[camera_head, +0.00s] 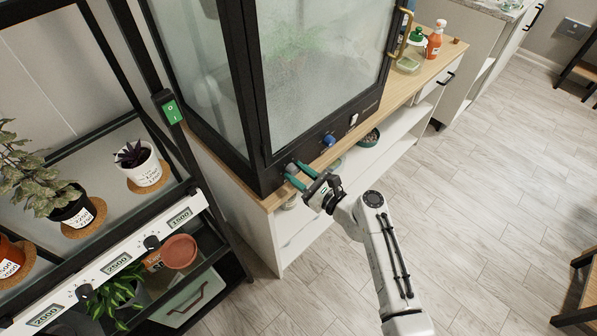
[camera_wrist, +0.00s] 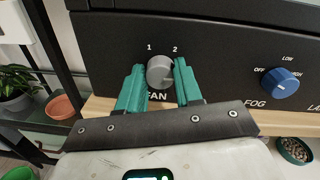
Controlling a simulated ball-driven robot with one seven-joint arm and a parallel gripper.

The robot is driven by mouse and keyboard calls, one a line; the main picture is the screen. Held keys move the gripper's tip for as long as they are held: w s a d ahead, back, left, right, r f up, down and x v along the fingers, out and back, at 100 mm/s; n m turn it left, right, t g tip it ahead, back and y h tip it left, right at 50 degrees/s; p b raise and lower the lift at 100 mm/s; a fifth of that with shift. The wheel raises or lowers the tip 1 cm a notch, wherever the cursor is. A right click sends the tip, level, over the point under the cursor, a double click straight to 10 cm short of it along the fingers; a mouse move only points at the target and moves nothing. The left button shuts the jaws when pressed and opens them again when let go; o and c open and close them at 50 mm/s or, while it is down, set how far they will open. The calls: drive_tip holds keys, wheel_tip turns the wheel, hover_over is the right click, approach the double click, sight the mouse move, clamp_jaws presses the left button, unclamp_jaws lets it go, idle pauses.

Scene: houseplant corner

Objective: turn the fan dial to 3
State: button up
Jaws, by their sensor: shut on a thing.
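The fan dial (camera_wrist: 160,72) is a round grey knob on the black front panel (camera_wrist: 110,40) of the glass cabinet. The numbers 1 and 2 show above it; no 3 shows, and the right finger covers part of the panel there. The word FAN below it is partly covered. My gripper (camera_wrist: 159,82) has its teal fingers on either side of the dial, shut on it. I cannot clearly tell which number the dial points at. In the head view my gripper (camera_head: 297,175) reaches the lower left of the cabinet front, and the dial (camera_head: 291,168) shows small between the fingers.
A blue FOG knob (camera_wrist: 280,82) sits right of the dial, with a white switch (camera_head: 354,119) beyond. The wooden ledge (camera_head: 400,95) runs below the panel. A plant shelf with a green switch (camera_head: 171,111) stands left.

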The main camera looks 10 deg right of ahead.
drive_tip(key=shift+d+f+m, duration=0.1)
drive_tip(key=shift+m, duration=0.4)
drive_tip(key=o, duration=1)
drive_tip(key=shift+o, duration=0.2)
drive_tip(key=shift+s, duration=0.1)
drive_tip(key=v, duration=1)
drive_tip(key=shift+s, duration=0.25)
drive_tip(key=shift+d, duration=0.15)
